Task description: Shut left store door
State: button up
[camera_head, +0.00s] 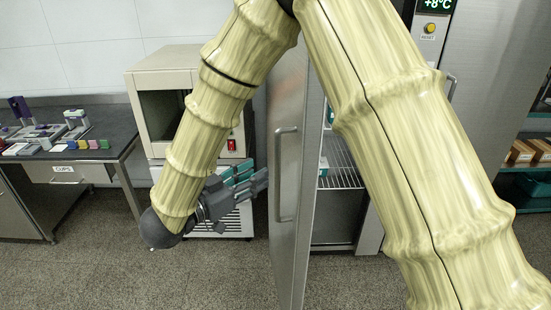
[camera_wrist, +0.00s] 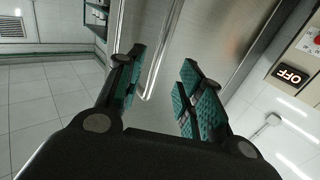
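The left store door (camera_head: 291,215) is a tall steel panel. It stands open, swung out toward me and seen nearly edge-on. Its long bar handle (camera_head: 278,185) is on the door's left-facing side. My gripper (camera_head: 258,179) is just left of the door at handle height, with its teal-padded fingers pointing at it. In the wrist view the fingers are spread apart with nothing gripped. The handle (camera_wrist: 163,55) shows ahead, between the finger directions, against the steel door (camera_wrist: 215,35). I cannot tell whether a finger touches it.
The open store shows wire shelves (camera_head: 342,176) right of the door, partly behind my arm. A beige cabinet machine (camera_head: 160,75) stands behind my gripper. A dark-topped bench (camera_head: 110,135) is at left. The floor (camera_head: 180,280) in front is clear.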

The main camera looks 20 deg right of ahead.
aim_at(275, 163)
jog(key=p+x, duration=0.2)
jog(key=x, duration=0.6)
jog(key=shift+w+d, duration=0.15)
jog(key=shift+d, duration=0.1)
grip_shut()
